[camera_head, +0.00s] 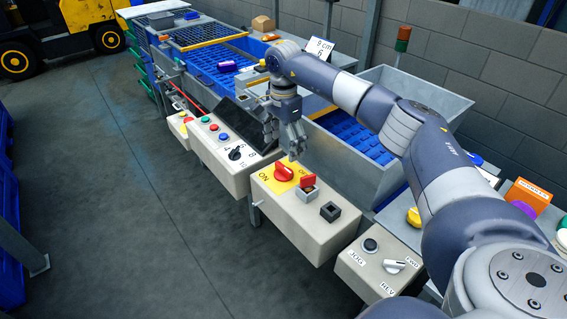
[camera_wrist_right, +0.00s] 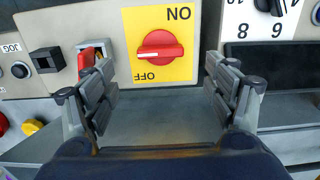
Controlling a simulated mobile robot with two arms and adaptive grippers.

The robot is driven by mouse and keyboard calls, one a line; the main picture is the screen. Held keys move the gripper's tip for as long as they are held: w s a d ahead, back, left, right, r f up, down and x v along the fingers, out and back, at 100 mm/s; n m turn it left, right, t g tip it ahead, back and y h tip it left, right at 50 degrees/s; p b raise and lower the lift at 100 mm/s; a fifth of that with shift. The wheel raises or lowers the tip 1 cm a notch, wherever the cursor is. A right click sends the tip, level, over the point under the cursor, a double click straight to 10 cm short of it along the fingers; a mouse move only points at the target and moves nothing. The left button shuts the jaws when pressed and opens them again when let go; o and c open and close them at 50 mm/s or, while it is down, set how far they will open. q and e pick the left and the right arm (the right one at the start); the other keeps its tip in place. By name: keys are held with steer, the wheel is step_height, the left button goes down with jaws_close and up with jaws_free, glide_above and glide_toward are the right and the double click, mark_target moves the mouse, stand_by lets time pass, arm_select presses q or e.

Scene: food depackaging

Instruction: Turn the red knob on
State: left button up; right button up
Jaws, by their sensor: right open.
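The red knob (camera_head: 284,173) sits on a yellow plate on a beige control box. In the right wrist view the knob (camera_wrist_right: 160,50) is centred near the top, its handle lying across the picture, with upside-down ON above it and OFF below. My right gripper (camera_head: 293,150) points down just above and behind the knob in the head view. In the wrist view its fingers (camera_wrist_right: 158,80) are spread wide on either side of the knob's column, apart from it, with nothing between them. My left gripper is in neither view.
Beside the plate are a red rocker switch (camera_head: 307,181) and a black square socket (camera_head: 330,211). A box with a black dial (camera_head: 236,153) stands to the left, and one with a white-handled switch (camera_head: 394,266) to the right. Blue-floored conveyor troughs (camera_head: 355,138) lie behind.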

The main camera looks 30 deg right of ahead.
mark_target(284, 167)
step_height(284, 167, down, 7)
steer(key=shift+f+p, duration=0.1)
steer(key=shift+p, duration=0.7)
steer(key=shift+f, duration=0.4)
steer(key=shift+c, duration=0.3)
steer(key=c, duration=1)
